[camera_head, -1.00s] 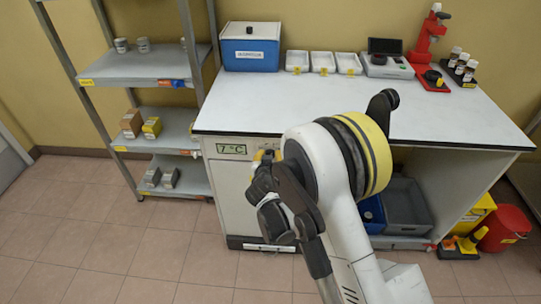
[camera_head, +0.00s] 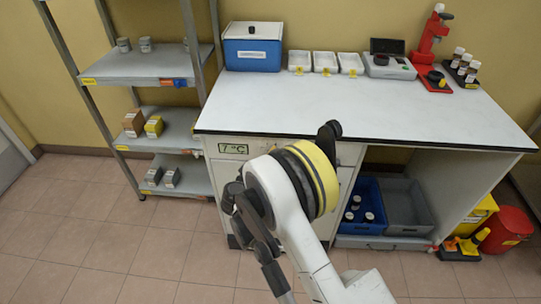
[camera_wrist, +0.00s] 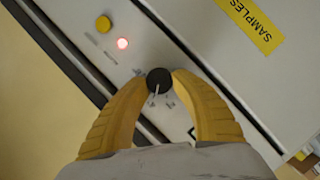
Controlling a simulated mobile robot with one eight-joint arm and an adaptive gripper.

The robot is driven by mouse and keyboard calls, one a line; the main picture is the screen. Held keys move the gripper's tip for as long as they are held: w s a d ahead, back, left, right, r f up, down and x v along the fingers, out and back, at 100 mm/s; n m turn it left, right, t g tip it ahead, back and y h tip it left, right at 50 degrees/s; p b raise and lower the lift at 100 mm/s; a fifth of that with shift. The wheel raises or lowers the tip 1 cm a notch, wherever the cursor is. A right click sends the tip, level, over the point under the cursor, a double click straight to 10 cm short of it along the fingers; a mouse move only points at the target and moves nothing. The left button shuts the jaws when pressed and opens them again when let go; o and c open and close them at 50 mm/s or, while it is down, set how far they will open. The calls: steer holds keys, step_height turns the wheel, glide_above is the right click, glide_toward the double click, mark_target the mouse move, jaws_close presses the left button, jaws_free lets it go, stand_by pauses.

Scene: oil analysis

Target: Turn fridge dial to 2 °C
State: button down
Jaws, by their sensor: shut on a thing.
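The fridge (camera_head: 228,172) stands under the left part of the bench, and its display (camera_head: 234,149) reads 7 °C. In the wrist view the dial (camera_wrist: 158,80) is a small black knob with a white pointer line, set on the pale panel with small marks around it. My gripper (camera_wrist: 159,84) has its two yellow fingers shut on the dial, one on each side. In the head view my arm hides the dial and the gripper's fingers.
A yellow SAMPLES label (camera_wrist: 250,22) is on the door. Shelves (camera_head: 150,67) stand left of the bench (camera_head: 350,107); the floor in front is clear.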

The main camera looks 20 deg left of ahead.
steer(key=shift+a+f+n+t+h, duration=0.1)
steer(key=shift+n+t+h, duration=0.4)
steer(key=shift+n, duration=0.95)
steer(key=shift+f+n+t+h, duration=0.15)
steer(key=shift+n+t, duration=0.55)
steer(key=shift+n, duration=0.75)
steer(key=shift+r, duration=0.1)
steer(key=c, duration=1)
jaws_free()
steer(key=s, duration=0.4)
steer(key=s+a, duration=0.1)
steer(key=s, duration=0.6)
steer(key=shift+s+a, duration=0.4)
